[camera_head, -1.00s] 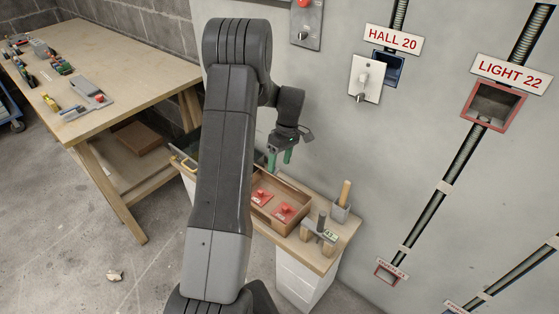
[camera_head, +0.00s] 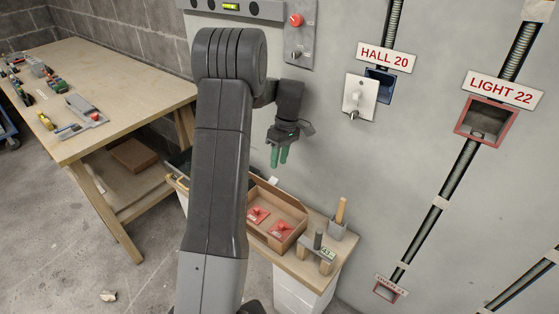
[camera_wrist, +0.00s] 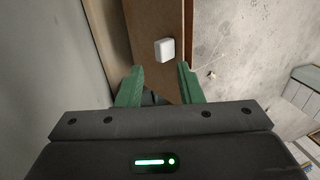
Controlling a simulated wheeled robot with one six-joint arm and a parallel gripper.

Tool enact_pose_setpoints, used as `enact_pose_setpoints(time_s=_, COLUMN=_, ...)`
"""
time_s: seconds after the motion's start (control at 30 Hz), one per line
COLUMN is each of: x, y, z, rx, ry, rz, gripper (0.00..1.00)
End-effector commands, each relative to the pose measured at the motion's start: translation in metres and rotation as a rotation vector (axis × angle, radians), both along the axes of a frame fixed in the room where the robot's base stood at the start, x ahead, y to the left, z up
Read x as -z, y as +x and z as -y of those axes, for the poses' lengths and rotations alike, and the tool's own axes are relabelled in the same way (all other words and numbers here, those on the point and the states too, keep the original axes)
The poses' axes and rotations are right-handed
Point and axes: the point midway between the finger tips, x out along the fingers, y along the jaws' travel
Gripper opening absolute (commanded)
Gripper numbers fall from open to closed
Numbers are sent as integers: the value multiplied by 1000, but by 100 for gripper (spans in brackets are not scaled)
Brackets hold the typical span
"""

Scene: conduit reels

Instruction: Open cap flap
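No part is labelled as a cap flap. A white plate with a small knob (camera_head: 358,97) is on the wall below the HALL 20 sign, partly in front of a blue wall box (camera_head: 382,88); I cannot tell how it is fixed. My gripper (camera_head: 279,156) points down, left of the plate and apart from it, above the small bench. In the wrist view my gripper (camera_wrist: 158,84) has its green fingers spread with nothing between them. Beyond them is a small white block (camera_wrist: 165,51) on a brown surface.
An open brown box (camera_head: 297,206) with red parts (camera_head: 279,230) stands on the small bench. A grey holder (camera_head: 338,230) with a wooden handle is beside it. An open red-rimmed box (camera_head: 487,123) is under LIGHT 22. A long worktable (camera_head: 130,90) stands left.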

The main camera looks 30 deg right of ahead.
Motion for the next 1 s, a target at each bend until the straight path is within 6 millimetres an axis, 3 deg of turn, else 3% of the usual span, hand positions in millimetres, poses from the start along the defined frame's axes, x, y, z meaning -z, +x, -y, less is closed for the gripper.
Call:
enact_pose_setpoints(time_s=0.03, x=0, y=0, z=-1, rx=-4, ry=-1, rz=1, gripper=23)
enact_pose_setpoints(time_s=0.17, x=-1, y=-1, z=-6, rx=-64, ry=-11, rz=14, gripper=0)
enact_pose_setpoints(time_s=0.33, x=-7, y=-7, z=-28, rx=-338, ry=-61, rz=76, gripper=0)
enact_pose_setpoints(time_s=0.7, x=-19, y=-36, z=-92, rx=-1283, ry=-204, rz=201, gripper=0)
enact_pose_setpoints(time_s=0.83, x=-21, y=-43, z=-104, rx=-1482, ry=-229, rz=212, gripper=0)
enact_pose_setpoints(time_s=1.0, x=-19, y=-46, z=-109, rx=-1578, ry=-240, rz=215, gripper=0)
